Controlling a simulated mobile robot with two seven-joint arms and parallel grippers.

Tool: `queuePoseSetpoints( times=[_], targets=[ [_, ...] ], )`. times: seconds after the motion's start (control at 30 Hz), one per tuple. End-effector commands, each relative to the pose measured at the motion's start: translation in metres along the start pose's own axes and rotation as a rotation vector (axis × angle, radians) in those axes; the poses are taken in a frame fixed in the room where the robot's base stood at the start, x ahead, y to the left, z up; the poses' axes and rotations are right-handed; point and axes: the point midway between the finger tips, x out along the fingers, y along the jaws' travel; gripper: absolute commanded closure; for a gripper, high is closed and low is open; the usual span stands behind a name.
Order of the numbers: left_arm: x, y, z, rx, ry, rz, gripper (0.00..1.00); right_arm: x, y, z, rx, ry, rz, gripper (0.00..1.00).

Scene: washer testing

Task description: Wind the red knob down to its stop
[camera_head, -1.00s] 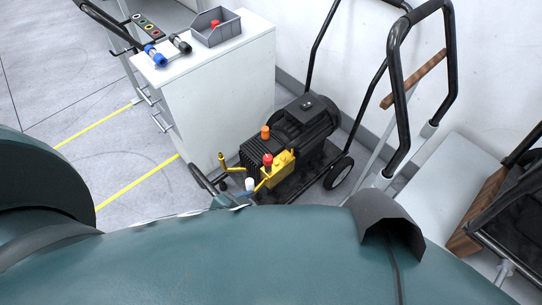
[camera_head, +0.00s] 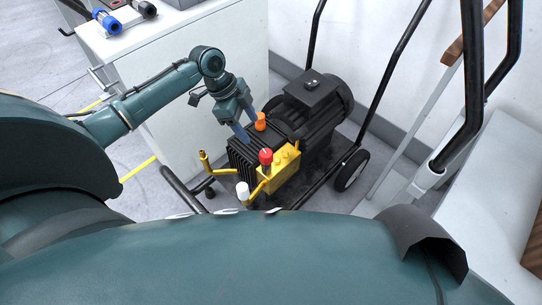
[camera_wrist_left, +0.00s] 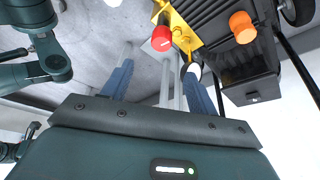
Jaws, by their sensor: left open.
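The red knob (camera_head: 266,156) stands on the yellow block (camera_head: 279,170) of a black pump unit (camera_head: 305,110). In the left wrist view the red knob (camera_wrist_left: 161,38) appears above and between the fingers, and I see no contact. My left gripper (camera_head: 249,129) points down above the black ribbed part of the pump, behind and left of the red knob in the head view. It is open, and its blue fingers also show in the wrist view (camera_wrist_left: 157,70), with nothing held between them. My right gripper is not in view.
An orange knob (camera_head: 261,121) stands close to the gripper's fingers. A white cap (camera_head: 242,189) and yellow pipe fittings (camera_head: 214,166) are in front of the pump. A white cabinet (camera_head: 180,90) is behind left; black cart handles (camera_head: 473,90) rise at right.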

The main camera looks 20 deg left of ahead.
Motion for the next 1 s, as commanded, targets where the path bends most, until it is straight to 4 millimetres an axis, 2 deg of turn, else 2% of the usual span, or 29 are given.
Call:
queuePoseSetpoints(
  times=[0.13, 0.23, 0.5, 0.7, 0.83, 1.0],
  targets=[
    [0.005, -0.002, 0.003, 0.010, 0.001, 0.010, 0.41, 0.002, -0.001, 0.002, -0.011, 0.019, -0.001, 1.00],
    [0.018, -0.001, 0.003, 0.009, 0.000, 0.011, 0.41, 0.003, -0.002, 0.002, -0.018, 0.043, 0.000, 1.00],
    [0.076, 0.000, 0.003, 0.008, 0.002, 0.011, 0.41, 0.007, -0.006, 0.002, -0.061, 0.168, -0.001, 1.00],
    [0.111, -0.001, 0.003, 0.008, 0.001, 0.009, 0.41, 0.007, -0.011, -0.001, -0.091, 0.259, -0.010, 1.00],
    [0.124, -0.001, 0.003, 0.008, 0.000, 0.008, 0.41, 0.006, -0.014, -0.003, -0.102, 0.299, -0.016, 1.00],
    [0.130, -0.001, 0.002, 0.008, 0.000, 0.007, 0.41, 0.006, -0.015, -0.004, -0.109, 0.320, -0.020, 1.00]
  ],
)
